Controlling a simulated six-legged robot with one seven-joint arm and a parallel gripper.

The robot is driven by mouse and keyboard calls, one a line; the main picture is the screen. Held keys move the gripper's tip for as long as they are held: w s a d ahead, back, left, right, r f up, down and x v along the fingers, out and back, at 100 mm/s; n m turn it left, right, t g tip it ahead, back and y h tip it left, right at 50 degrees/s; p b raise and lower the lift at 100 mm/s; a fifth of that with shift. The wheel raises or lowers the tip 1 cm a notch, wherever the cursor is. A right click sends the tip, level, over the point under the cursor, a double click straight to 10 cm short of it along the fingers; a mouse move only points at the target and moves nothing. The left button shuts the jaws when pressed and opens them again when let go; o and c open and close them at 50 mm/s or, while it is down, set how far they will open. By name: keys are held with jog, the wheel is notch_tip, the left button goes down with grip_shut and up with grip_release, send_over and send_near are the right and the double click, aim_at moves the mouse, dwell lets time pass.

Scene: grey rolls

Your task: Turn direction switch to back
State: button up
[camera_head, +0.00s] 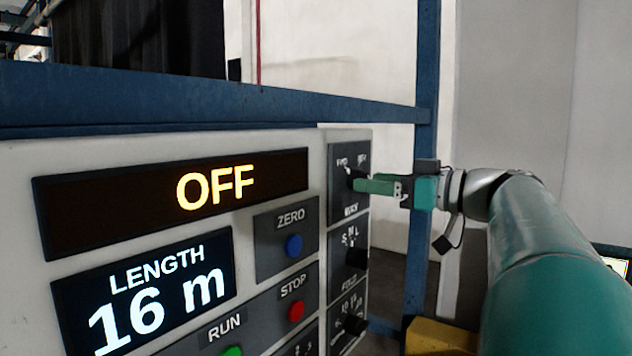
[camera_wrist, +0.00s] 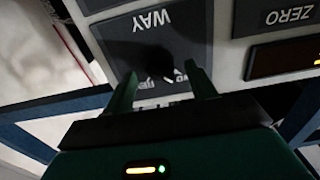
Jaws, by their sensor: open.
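The direction switch is a black knob (camera_head: 351,175) on the top right panel, labelled WAY, of the white control box. In the wrist view the WAY panel (camera_wrist: 190,35) is upside down, and the dark knob (camera_wrist: 157,62) lies between my fingertips. My gripper (camera_head: 358,185) is open, with its green fingers reaching to the panel from the right. In the wrist view the two fingers of my gripper (camera_wrist: 160,74) stand on either side of the knob, apart from each other. The knob's pointer direction is too dark to tell.
Below the switch are more black knobs, one (camera_head: 356,257) just under it. To the left are a blue ZERO button (camera_head: 294,245), a red STOP button (camera_head: 296,310), an OFF display (camera_head: 215,188) and a LENGTH display (camera_head: 150,290). A blue post (camera_head: 424,150) stands behind my gripper.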

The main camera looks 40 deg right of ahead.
jog(key=shift+w+a, duration=0.25)
jog(key=shift+w, duration=0.45)
jog(key=c, duration=1)
jog(key=shift+m, duration=0.4)
jog(key=m, duration=1.7)
